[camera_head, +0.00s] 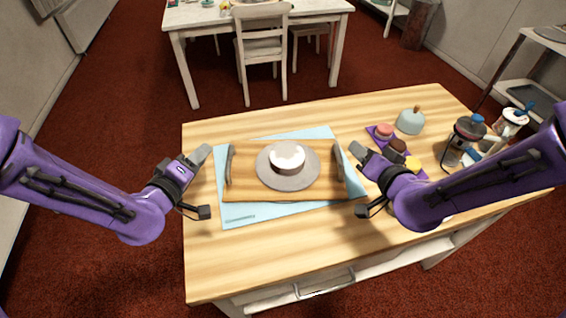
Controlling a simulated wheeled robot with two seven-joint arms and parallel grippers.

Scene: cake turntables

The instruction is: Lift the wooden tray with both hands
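The wooden tray (238,188) lies on a light blue mat in the middle of the table, with a dark curved handle on its left (229,165) and right (338,165) ends. A grey round plate (268,178) stands on the tray and carries a small cake (287,158) with a white top. My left gripper (204,182) is open, left of the left handle and apart from it. My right gripper (359,181) is open, just right of the right handle. Neither gripper holds anything. Contact at the right handle cannot be told.
The blue mat (240,212) lies on the wooden table (230,265). A purple tray (376,136) with coloured treats, a domed cover (410,121) and a dark-lidded jar (466,138) stand to the right, near my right arm. The table's front is clear.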

